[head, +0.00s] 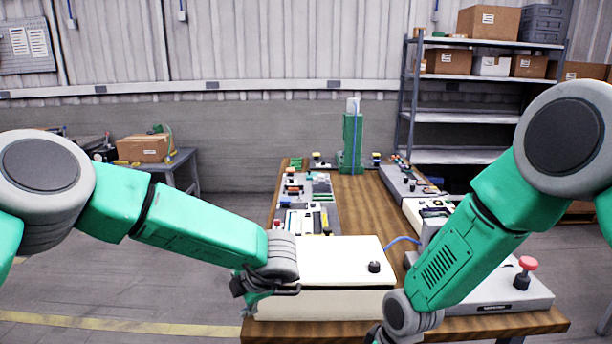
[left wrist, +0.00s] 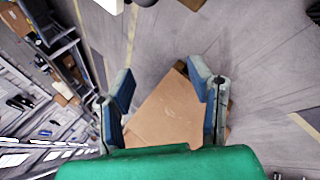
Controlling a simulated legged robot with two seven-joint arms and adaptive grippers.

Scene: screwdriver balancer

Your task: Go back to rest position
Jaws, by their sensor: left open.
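My left gripper (head: 257,292) hangs at the end of the green left arm, over the left front of the white box (head: 330,250) on the workbench. In the left wrist view its two blue-padded fingers (left wrist: 160,72) stand wide apart with nothing held between them. A flat brown surface (left wrist: 165,112), perhaps cardboard, shows beyond the fingers, apart from them. My right arm reaches down from the right to the bench front. Its gripper (head: 378,334) is mostly cut off by the bottom edge, so its jaws do not show. I cannot make out a screwdriver.
The wooden workbench (head: 362,205) has electrical panels (head: 305,200) on the left. A green column (head: 352,140) stands at its far end. A grey box with a red button (head: 527,265) sits at front right. Shelves (head: 455,115) and a side table (head: 175,160) stand behind.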

